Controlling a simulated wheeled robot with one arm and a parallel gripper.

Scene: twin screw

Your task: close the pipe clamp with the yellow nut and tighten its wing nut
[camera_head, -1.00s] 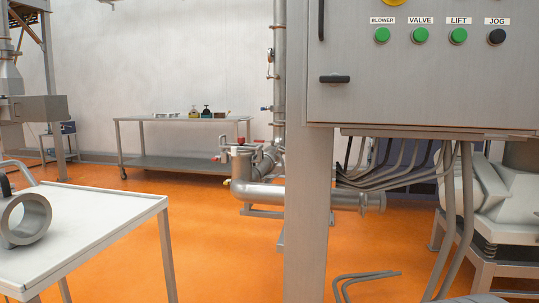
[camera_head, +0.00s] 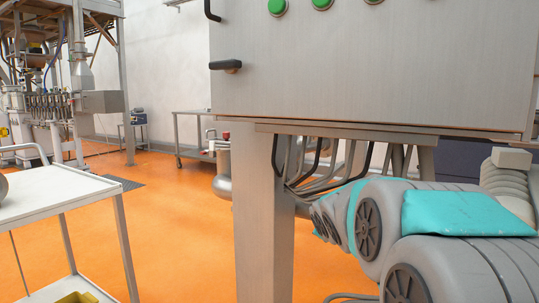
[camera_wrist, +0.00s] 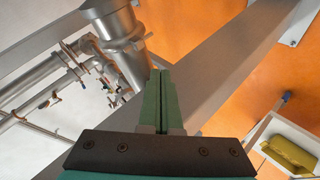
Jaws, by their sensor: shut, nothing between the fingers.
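My gripper (camera_wrist: 160,78) shows in the wrist view with its two green fingers together and nothing between them. Steel piping (camera_wrist: 118,35) with clamps and small fittings lies beyond the fingertips, at upper left. I cannot make out a yellow nut or wing nut on any clamp, nor tell which clamps are open. In the head view, only a short part of the steel pipe (camera_head: 222,170) shows left of the cabinet post; the rest is hidden behind the post. The gripper itself is outside the head view.
A grey control cabinet (camera_head: 370,75) on a thick post (camera_head: 263,220) fills the centre and right. My arm is below it at right. A white-topped cart (camera_head: 50,190) stands at left. A yellow bin (camera_wrist: 290,154) shows at lower right in the wrist view. Orange floor between cart and post is clear.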

